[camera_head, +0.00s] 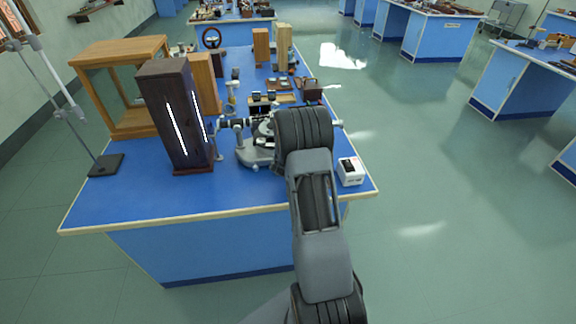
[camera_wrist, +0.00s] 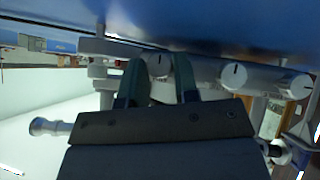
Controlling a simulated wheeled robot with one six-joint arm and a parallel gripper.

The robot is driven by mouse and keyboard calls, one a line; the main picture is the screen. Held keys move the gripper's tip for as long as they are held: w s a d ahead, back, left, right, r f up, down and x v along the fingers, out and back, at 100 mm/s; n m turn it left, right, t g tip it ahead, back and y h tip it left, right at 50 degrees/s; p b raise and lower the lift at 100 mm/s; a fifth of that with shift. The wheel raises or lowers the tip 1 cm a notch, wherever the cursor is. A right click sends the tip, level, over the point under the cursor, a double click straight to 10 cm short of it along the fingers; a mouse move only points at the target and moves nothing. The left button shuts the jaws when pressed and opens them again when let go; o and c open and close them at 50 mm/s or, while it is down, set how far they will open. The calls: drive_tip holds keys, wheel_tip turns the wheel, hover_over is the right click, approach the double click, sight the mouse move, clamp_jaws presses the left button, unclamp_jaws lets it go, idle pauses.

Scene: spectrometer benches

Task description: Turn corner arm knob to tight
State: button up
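In the wrist view, my gripper (camera_wrist: 160,68) has its two dark fingers on either side of a small round metallic knob (camera_wrist: 157,66) with a dark mark on its face. Gaps between fingers and knob are too small to tell whether they touch. A second knob (camera_wrist: 234,75) with a dark mark sits to the right, and a third round end with a mark (camera_wrist: 300,86) is further right. I cannot tell which is the corner arm knob. In the head view, the grey spectrometer (camera_head: 252,152) stands on the blue bench, partly hidden by my arm, which also hides my gripper.
A tall dark lamp housing (camera_head: 160,112) with bright slits stands left of the spectrometer. A white box (camera_head: 351,172) sits at the bench's right edge. A wooden glass case (camera_head: 112,128) and several small instruments stand behind. The floor (camera_head: 440,210) at right is clear.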

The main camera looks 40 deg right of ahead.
drive_tip(key=c, duration=0.5)
drive_tip(key=shift+o, duration=0.2)
